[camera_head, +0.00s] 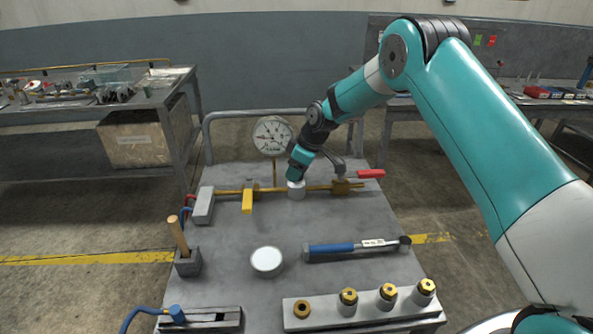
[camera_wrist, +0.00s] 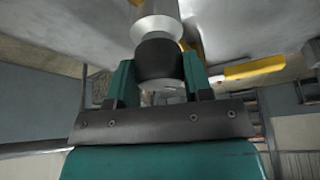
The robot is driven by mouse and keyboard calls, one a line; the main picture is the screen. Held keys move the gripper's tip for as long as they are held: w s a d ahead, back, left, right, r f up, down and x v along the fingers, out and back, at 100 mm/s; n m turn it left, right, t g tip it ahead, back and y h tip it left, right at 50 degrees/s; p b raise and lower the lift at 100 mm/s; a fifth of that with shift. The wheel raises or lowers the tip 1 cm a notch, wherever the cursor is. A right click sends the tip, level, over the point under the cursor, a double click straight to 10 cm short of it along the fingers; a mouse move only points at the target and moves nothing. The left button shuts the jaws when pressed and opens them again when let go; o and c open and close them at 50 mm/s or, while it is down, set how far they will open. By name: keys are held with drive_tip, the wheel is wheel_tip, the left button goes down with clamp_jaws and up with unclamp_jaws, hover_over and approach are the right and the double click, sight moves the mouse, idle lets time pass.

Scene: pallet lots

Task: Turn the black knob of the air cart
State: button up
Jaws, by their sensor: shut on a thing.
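The air cart (camera_head: 225,270) is a grey-topped cart in front of me, with a brass pipe (camera_head: 225,191) running across its far part. A round white gauge (camera_head: 272,135) stands up from the pipe. My gripper (camera_head: 297,178) points down at the middle of the pipe, over a pale cylindrical body (camera_head: 297,189). In the wrist view, my gripper (camera_wrist: 159,85) has its two teal fingers on either side of the black knob (camera_wrist: 158,60), shut on it. A silvery collar (camera_wrist: 157,28) sits beside the knob. In the head view the knob is hidden by my gripper.
A yellow lever (camera_head: 247,201) is left of my gripper, and a red-handled valve (camera_head: 370,174) is right. A blue-handled tool (camera_head: 332,249), a white round dish (camera_head: 267,260) and a block with several brass fittings (camera_head: 325,318) lie nearer. A wooden-handled tool (camera_head: 178,236) stands at left.

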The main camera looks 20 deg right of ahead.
drive_tip(key=o, duration=0.9)
drive_tip(key=b+v, duration=0.1)
drive_tip(key=v, duration=1.6)
drive_tip(key=shift+r+b, duration=0.25)
drive_tip(key=shift+b, duration=0.05)
